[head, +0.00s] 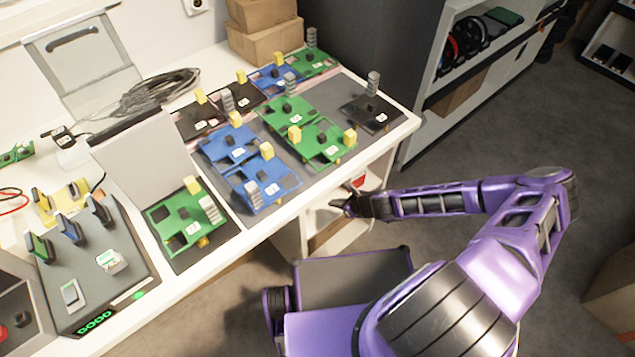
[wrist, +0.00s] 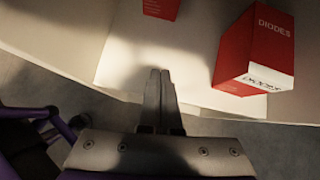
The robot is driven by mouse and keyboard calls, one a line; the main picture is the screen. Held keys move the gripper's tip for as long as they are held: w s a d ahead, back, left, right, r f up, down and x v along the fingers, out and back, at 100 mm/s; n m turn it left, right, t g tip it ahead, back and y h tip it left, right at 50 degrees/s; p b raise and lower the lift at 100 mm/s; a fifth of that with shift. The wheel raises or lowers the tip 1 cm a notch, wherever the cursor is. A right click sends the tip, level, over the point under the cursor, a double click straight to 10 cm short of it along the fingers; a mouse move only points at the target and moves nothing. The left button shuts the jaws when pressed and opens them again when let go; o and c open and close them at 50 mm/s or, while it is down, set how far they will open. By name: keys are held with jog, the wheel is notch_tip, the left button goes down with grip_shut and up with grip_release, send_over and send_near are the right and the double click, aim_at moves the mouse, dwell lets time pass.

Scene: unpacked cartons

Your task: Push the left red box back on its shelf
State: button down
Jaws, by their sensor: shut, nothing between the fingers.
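The left red box (wrist: 161,8) shows at the top of the wrist view, cut off by the frame, so its far part is hidden. It stands on the pale shelf (wrist: 125,55), well back from the front edge. A red patch (head: 359,181) shows in the shelf opening under the table in the head view; I cannot tell which box it is. My gripper (wrist: 160,72) is shut and empty. Its fingertips are over the shelf, in front of the left box and apart from it. In the head view, my gripper (head: 343,208) is at the shelf opening.
A second red box (wrist: 232,52), labelled DIODES, stands to the right, nearer the shelf's front edge. The table (head: 345,160) with several circuit boards lies above the shelf. The shelf between my fingertips and the left box is clear.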

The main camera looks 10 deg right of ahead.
jog(key=w+a+f+b, duration=0.1)
jog(key=w+a+f, duration=0.1)
jog(key=w+a, duration=0.1)
jog(key=w+a+f+b, duration=0.1)
jog(key=w+a+f, duration=0.2)
jog(key=shift+a+f, duration=0.3)
jog(key=shift+f, duration=0.05)
jog(key=w+a, duration=0.2)
jog(key=w, duration=0.1)
jog(key=shift+f+b, duration=0.3)
jog(key=shift+w+a, duration=0.4)
jog(key=shift+w, duration=0.05)
jog(key=shift+w+a, duration=0.75)
jog(key=shift+w, duration=0.2)
jog(key=shift+d, duration=0.1)
